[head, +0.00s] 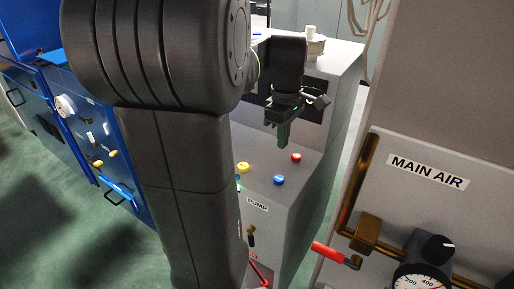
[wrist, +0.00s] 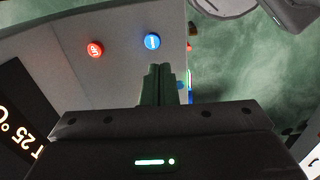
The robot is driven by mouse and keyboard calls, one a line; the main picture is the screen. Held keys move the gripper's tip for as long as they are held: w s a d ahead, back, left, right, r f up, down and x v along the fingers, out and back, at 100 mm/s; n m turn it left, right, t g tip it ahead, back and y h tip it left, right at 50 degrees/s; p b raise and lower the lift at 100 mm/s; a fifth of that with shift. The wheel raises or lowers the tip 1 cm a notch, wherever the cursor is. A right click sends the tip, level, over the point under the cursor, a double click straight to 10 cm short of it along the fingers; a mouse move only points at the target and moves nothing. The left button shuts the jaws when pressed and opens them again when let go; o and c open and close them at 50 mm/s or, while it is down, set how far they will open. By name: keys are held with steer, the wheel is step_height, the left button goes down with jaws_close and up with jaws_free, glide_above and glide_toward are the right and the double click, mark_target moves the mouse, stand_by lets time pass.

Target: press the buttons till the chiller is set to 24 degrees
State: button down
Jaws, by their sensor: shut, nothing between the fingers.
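The chiller's display (wrist: 22,115) is at the left of the wrist view and reads "T 25 °", partly cut off. A red button (wrist: 95,49), seemingly marked "UP", and a blue button (wrist: 152,41) with a white mark sit on a grey top. In the head view the red button (head: 296,157), the blue button (head: 279,180) and a yellow button (head: 243,168) show on that top. My gripper (head: 284,142) points down above the panel, apart from the buttons. Its fingers (wrist: 158,70) are shut and empty.
The grey cabinet carries a "PUMP" label (head: 257,205) below the buttons. A "MAIN AIR" panel (head: 425,172) with a red-handled valve (head: 328,250) and a gauge (head: 420,280) stands at the right. A blue cabinet (head: 75,120) is at the left.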

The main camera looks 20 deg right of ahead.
mark_target(280, 180)
steer(key=shift+w+d+r, duration=0.25)
steer(key=shift+w+r, duration=0.2)
steer(key=shift+w, duration=0.15)
steer(key=shift+f, duration=0.1)
step_height(280, 180, down, 14)
steer(key=shift+r, duration=0.1)
stand_by(0.4)
